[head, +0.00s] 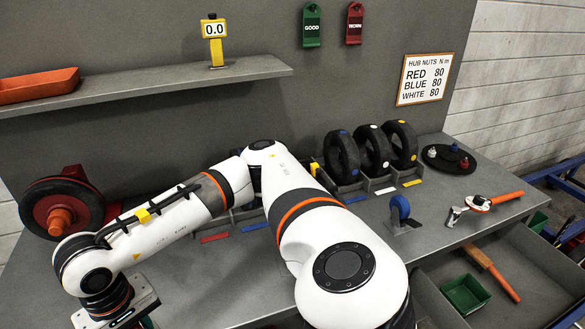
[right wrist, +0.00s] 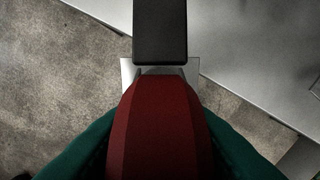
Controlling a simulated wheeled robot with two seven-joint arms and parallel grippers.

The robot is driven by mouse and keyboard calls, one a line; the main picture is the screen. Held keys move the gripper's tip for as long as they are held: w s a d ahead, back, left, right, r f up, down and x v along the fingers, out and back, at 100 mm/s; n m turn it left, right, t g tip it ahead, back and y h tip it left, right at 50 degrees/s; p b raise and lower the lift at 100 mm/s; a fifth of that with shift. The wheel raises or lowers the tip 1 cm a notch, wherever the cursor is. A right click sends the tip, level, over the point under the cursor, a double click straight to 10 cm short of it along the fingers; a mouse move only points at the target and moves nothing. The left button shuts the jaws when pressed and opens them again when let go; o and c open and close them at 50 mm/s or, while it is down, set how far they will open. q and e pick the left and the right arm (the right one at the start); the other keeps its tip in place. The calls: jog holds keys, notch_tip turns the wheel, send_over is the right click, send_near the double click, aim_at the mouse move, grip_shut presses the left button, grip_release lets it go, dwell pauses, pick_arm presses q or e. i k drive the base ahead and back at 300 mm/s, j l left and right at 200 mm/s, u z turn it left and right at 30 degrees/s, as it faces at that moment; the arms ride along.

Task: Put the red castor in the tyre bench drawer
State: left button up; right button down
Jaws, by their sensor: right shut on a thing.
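My right gripper (right wrist: 160,70) is shut on the red castor (right wrist: 160,125), which fills the lower middle of the right wrist view. A dark finger shows above it, with a pale plate behind. In the head view my right arm bends across to the lower left; its gripper is largely cut off at the bottom edge, and the castor cannot be made out there. The tyre bench drawer (head: 540,277) stands open at the lower right, far from that gripper. My left gripper is not in view.
In the drawer are a green tray (head: 465,294) and an orange-handled tool (head: 492,272). On the bench (head: 440,228) are a blue castor (head: 399,208), a wrench (head: 485,203), several tyres (head: 374,150) in a rack and a red-hubbed wheel (head: 62,207). A shelf (head: 150,87) runs above.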

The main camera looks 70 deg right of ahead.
aim_at(528, 288)
jog(key=k+l, duration=0.8)
jog(key=k+z, duration=0.1)
jog(key=z, duration=0.3)
jog(key=l+z, duration=0.15)
jog(key=z, duration=0.25)
jog(key=k+l+z, duration=0.15)
jog(key=z, duration=0.25)
jog(key=l+z, duration=0.15)
jog(key=z, duration=1.05)
